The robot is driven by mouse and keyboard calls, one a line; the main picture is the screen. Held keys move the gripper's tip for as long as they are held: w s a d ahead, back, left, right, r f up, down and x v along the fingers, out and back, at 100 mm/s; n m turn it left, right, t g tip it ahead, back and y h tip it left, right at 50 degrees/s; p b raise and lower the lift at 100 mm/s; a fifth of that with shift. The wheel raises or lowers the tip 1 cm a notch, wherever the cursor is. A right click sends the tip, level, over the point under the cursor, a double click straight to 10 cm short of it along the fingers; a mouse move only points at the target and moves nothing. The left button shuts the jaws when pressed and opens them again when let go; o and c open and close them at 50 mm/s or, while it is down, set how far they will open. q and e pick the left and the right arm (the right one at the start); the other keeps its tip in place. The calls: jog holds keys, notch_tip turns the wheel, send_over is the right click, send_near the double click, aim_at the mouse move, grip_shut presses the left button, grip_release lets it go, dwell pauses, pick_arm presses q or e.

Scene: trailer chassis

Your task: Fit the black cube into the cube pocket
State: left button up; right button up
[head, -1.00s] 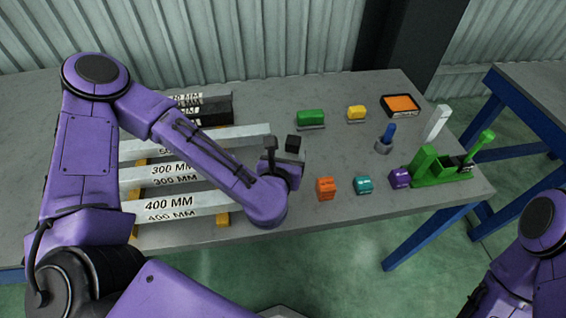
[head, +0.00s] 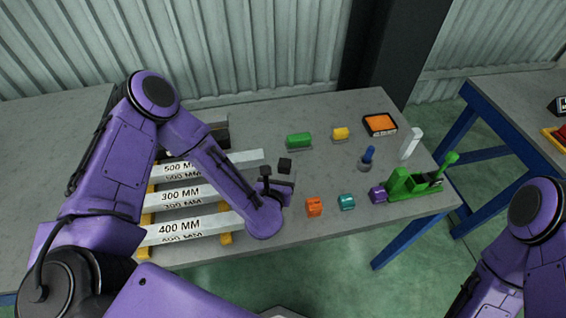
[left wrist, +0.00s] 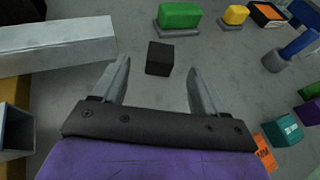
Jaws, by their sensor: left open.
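The black cube (head: 285,166) stands on the grey table, just beyond my left gripper (head: 279,178). In the left wrist view the black cube (left wrist: 160,58) appears between and slightly beyond the two open fingers of my left gripper (left wrist: 157,68), apart from both. The left gripper is open and empty. A green fixture (head: 400,184) at the table's right end has a dark recess; I cannot tell whether this is the cube pocket. My right gripper is not in view; only my right arm shows at the right edge.
Green (head: 299,141), yellow (head: 340,133), orange (head: 314,207), teal (head: 346,202) and purple (head: 378,194) blocks stand around the cube. Labelled metal bars (head: 182,196) lie left of it. A blue peg (head: 369,154), white post (head: 411,143) and orange tray (head: 380,124) stand right.

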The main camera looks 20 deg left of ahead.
aim_at(284, 164)
pick_arm(q)
jog(key=p+x, duration=0.2)
jog(key=x, duration=0.2)
jog(key=shift+w+f, duration=0.25)
jog(key=shift+w, duration=0.1)
jog(key=shift+w+f, duration=0.15)
jog(key=shift+f, duration=0.05)
jog(key=c, duration=1.2)
jog(key=shift+r, duration=0.15)
jog(key=shift+c, duration=0.2)
